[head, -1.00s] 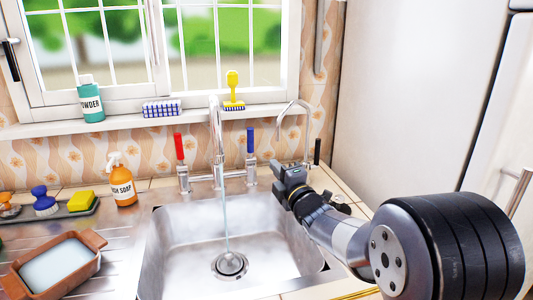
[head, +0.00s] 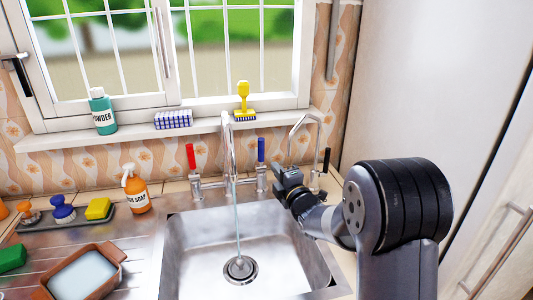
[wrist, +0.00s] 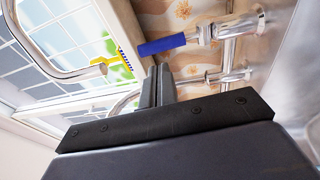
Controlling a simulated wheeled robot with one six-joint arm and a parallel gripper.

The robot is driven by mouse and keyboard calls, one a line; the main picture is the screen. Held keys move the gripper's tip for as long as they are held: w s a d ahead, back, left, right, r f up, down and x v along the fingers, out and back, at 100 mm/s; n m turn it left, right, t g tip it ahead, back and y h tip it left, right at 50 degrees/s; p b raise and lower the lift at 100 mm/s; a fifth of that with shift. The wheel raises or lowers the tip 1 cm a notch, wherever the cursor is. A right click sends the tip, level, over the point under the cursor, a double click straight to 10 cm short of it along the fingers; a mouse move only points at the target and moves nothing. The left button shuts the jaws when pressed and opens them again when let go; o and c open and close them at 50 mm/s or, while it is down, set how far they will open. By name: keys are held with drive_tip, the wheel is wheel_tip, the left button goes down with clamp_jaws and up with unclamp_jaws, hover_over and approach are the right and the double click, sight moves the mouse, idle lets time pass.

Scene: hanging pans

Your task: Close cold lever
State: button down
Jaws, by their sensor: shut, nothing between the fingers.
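The cold lever (head: 261,150) has a blue handle and stands upright on the right side of the tap. The red lever (head: 191,157) stands upright on the left side. Water runs from the tall spout (head: 229,130) into the sink. My gripper (head: 275,168) is shut and empty, just right of the blue lever at about its lower height. In the wrist view the blue handle (wrist: 162,45) lies just beyond my shut fingertips (wrist: 160,70). I cannot tell whether they touch.
A second thin curved faucet (head: 303,125) with a black lever stands close behind my arm at the right. The steel sink (head: 200,235) is empty below. A soap bottle (head: 135,190) stands left of the red lever.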

sight(263, 148)
drive_tip(key=p+x, duration=0.2)
drive_tip(key=x, duration=0.5)
drive_tip(key=shift+a, duration=0.1)
drive_tip(key=shift+w+a, duration=0.1)
drive_tip(key=shift+w, duration=0.1)
drive_tip(key=shift+w+b, duration=0.1)
drive_tip(key=shift+b, duration=0.25)
drive_tip(key=shift+w+a+b, duration=0.1)
drive_tip(key=shift+w+b, duration=0.05)
drive_tip(key=shift+b, duration=0.2)
drive_tip(key=shift+w+a+b, duration=0.1)
drive_tip(key=shift+w+b, duration=0.1)
drive_tip(key=shift+b, duration=0.2)
drive_tip(key=shift+r, duration=0.65)
drive_tip(key=shift+f+b, duration=0.1)
drive_tip(key=shift+b, duration=0.25)
